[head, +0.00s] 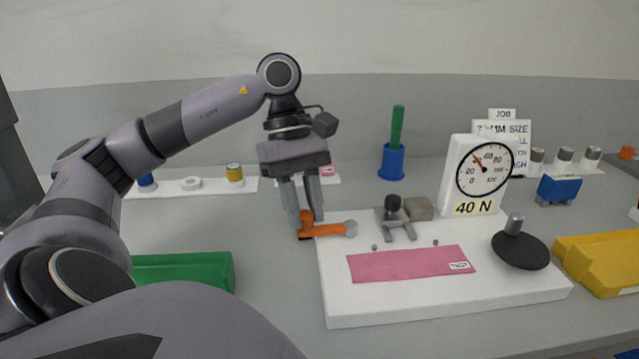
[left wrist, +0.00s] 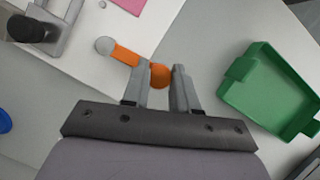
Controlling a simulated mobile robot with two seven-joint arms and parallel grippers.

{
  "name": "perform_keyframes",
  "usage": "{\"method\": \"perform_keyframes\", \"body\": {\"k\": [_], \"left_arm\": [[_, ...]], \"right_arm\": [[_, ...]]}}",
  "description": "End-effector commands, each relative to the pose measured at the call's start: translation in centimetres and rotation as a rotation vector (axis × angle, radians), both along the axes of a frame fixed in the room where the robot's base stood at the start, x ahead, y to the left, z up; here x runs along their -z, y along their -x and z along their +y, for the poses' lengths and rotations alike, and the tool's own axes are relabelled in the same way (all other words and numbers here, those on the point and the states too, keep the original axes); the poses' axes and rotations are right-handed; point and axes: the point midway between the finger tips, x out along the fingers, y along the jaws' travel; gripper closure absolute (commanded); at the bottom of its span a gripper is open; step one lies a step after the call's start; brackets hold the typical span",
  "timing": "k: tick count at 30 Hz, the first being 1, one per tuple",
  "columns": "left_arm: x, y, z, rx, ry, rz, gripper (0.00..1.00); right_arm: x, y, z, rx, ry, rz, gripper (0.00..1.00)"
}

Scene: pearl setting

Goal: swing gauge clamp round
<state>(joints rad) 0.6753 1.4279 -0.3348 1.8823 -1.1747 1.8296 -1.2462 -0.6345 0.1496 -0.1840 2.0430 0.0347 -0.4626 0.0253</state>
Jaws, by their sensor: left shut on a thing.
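The gauge clamp shows as an orange lever (head: 327,230) with a grey round pivot end at the left edge of the white gauge board (head: 450,312). My left gripper (head: 312,219) points down and is shut on the lever's orange knob, its outer end. In the left wrist view the knob (left wrist: 160,76) sits between the fingertips, and the orange arm (left wrist: 126,56) runs up-left to the grey pivot. The dial gauge (head: 483,170), marked 40 N, stands at the back of the board. A pink strip (head: 410,264) lies flat on the board. My right gripper is out of view.
A green tray (head: 185,268) is left of the board, also in the left wrist view (left wrist: 270,95). A grey clamp block (head: 398,215) and a black disc with a post (head: 520,250) are on the board. A yellow bin (head: 600,262) is at right. A blue cup (head: 392,162) stands behind.

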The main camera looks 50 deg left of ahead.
Motion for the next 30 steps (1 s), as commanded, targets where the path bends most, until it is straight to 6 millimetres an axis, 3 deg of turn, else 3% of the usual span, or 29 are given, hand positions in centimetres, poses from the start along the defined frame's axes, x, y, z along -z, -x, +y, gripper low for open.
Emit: {"method": "perform_keyframes", "body": {"k": [23, 24, 25, 30], "left_arm": [[-0.12, 0.29, 1.09, 0.080, 0.000, -0.004, 1.00], [-0.11, 0.29, 1.10, 0.080, 0.000, -0.004, 0.59], [-0.10, 0.29, 1.10, 0.080, 0.000, -0.004, 0.49], [-0.06, 0.30, 1.07, 0.079, -0.001, -0.003, 0.46]], "right_arm": [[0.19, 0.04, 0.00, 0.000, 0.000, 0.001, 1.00], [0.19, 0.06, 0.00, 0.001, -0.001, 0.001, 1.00], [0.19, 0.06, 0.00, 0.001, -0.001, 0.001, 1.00], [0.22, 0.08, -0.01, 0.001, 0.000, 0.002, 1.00]]}}
